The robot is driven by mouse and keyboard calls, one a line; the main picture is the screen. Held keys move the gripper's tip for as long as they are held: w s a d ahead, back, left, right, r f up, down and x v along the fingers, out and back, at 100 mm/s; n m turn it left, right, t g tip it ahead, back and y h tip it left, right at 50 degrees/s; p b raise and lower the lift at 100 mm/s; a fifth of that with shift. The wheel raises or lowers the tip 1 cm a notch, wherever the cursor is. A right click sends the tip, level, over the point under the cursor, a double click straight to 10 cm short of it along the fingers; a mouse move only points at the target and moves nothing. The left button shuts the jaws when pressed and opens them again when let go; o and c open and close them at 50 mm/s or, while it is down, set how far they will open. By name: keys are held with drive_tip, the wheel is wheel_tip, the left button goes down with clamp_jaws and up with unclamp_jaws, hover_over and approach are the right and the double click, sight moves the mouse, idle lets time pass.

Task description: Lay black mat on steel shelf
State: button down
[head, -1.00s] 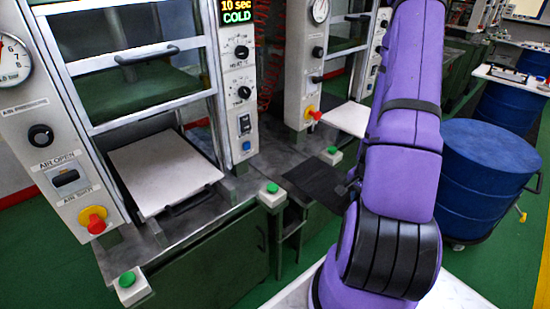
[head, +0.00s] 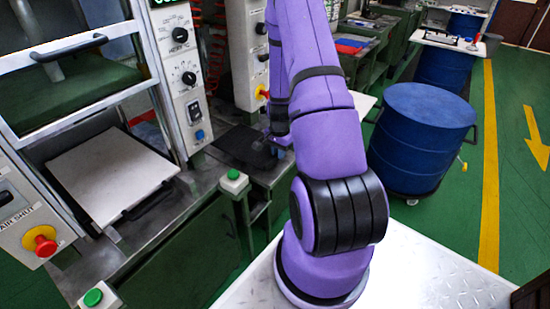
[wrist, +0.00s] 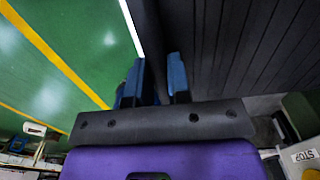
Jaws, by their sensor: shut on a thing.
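The black mat (head: 240,146) shows in the head view as a dark flat patch over the steel shelf (head: 262,178), left of my arm. I cannot tell whether it touches the shelf or is just above it. In the wrist view, my gripper (wrist: 160,84) has its two blue fingers shut on the mat. A dark ribbed surface (wrist: 250,50), apparently the mat, fills the upper right of that view. My arm hides the gripper's tips and part of the mat in the head view.
A press with a white plate (head: 112,175) stands at the left. Green buttons (head: 234,175) and a red knob (head: 40,242) sit near its front. A blue drum (head: 425,135) stands right of my arm.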

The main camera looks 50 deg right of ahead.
drive_tip(key=shift+w, duration=0.5)
drive_tip(key=shift+w+f, duration=0.15)
drive_tip(key=shift+f, duration=0.75)
drive_tip(key=shift+w+f, duration=0.15)
drive_tip(key=shift+f, duration=0.85)
drive_tip(key=c, duration=1.1)
unclamp_jaws()
